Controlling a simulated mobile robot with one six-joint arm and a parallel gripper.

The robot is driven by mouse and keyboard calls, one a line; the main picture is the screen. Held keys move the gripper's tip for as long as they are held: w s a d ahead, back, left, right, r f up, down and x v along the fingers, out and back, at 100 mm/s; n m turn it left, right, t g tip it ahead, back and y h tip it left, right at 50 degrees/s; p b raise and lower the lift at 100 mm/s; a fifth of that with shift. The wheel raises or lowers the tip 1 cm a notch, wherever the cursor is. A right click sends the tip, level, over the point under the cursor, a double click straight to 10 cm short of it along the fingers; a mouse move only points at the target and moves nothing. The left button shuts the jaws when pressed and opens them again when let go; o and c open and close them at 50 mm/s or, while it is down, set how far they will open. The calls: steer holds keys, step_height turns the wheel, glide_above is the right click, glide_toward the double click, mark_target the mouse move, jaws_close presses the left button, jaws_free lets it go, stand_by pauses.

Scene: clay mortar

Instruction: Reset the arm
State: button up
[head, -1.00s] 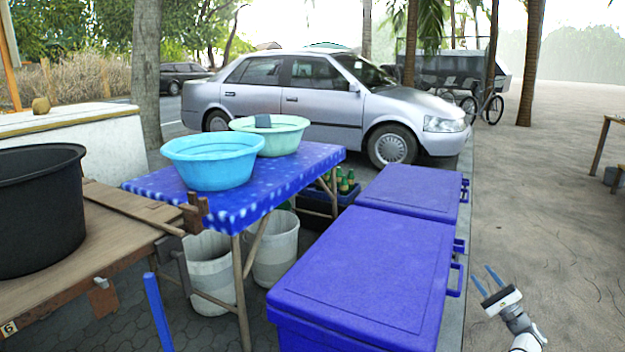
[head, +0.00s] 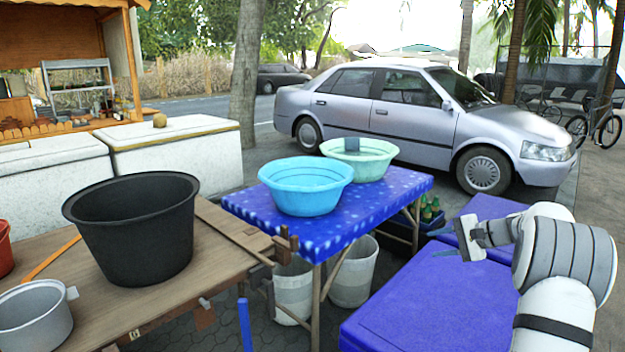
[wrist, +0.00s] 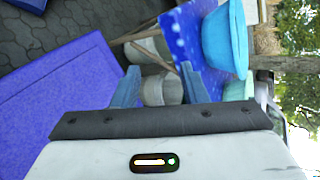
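My gripper (head: 441,241) is on the right in the head view, above the blue cooler boxes and to the right of the blue table. Its two blue fingers stand apart with nothing between them. In the wrist view the fingers (wrist: 160,85) are spread wide at the lower middle, and the white and grey gripper body fills the bottom. My white and grey arm rises at the right edge of the head view.
Blue coolers (head: 435,305) stand below my arm. A blue patterned table (head: 375,207) holds a blue basin (head: 305,190) and a green basin (head: 368,165). White buckets (head: 352,275) stand under it. A black tub (head: 135,235) and a grey pot (head: 35,320) sit on a wooden table.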

steer(key=s+a+r+n+g+h+p, duration=0.25)
steer(key=s+a+r, duration=0.25)
steer(key=s+a, duration=0.3)
steer(key=s+a+r+n+g+h+p, duration=0.1)
steer(key=s+a+r+n+g+p, duration=0.1)
steer(key=s+a+r+p, duration=0.35)
steer(key=s+a+r+n+h+p, duration=0.1)
steer(key=s+a+n+h+p, duration=0.2)
steer(key=s, duration=1)
steer(key=s+a+r+n+h+p, duration=0.2)
steer(key=s+a+n+h+p, duration=0.1)
steer(key=s, duration=1)
steer(key=shift+r+n+p, duration=0.3)
steer(key=shift+n+p, duration=0.1)
steer(key=shift+n, duration=0.25)
steer(key=shift+s, duration=0.1)
